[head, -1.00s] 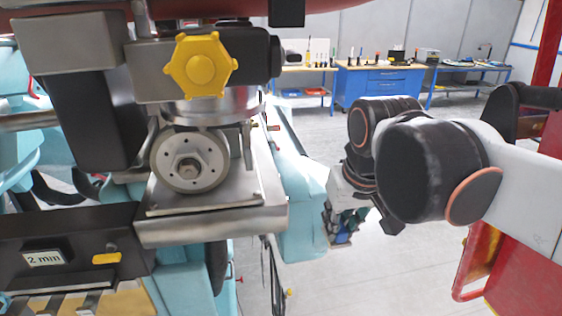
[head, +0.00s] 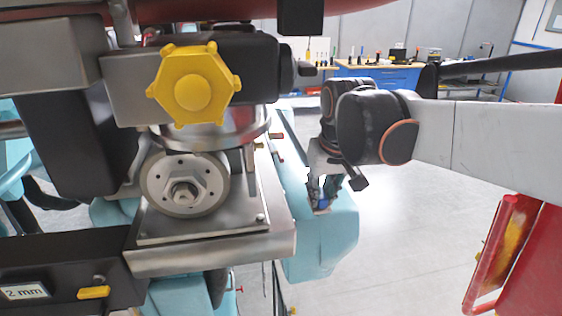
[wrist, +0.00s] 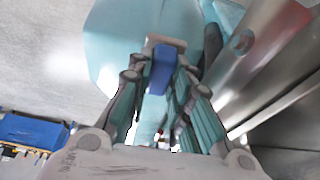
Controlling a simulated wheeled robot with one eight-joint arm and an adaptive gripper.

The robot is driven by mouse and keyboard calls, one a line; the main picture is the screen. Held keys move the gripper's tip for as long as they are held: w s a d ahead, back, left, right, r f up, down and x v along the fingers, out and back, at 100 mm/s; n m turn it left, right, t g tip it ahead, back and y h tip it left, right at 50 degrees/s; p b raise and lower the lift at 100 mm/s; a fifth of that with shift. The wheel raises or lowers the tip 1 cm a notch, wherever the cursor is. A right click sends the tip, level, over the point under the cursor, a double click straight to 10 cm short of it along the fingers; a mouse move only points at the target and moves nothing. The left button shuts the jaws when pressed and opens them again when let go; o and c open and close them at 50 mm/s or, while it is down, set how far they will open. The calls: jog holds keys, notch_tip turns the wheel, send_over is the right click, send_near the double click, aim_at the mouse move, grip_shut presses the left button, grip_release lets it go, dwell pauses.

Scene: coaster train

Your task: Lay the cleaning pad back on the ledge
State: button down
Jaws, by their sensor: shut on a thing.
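The cleaning pad looks like a small blue block (wrist: 162,68). It is held between the fingertips of my gripper (wrist: 164,58) in the wrist view. In the head view, my gripper (head: 323,198) points down, with a small blue patch of the pad (head: 323,204) at its tips. It shows in front of the teal beam's end (head: 325,243), right of the wheel unit. Whether the pad touches the beam cannot be told. I cannot tell for certain which surface is the ledge; a flat steel plate (head: 215,259) lies under the wheel, left of my gripper.
A yellow knob (head: 194,86) and a steel wheel (head: 184,184) stand close on the left. Small pins stick out beside the plate. A red frame (head: 505,255) is at the right. A blue workbench (head: 380,76) is far back. Open floor lies between.

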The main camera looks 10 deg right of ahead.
jog(key=w, duration=0.7)
jog(key=shift+w+p, duration=0.35)
jog(key=shift+w, duration=0.05)
jog(key=shift+w+f, duration=0.1)
jog(key=shift+f, duration=1.65)
jog(key=shift+f, duration=0.15)
jog(key=c, duration=1.5)
grip_release()
jog(key=shift+o, duration=0.2)
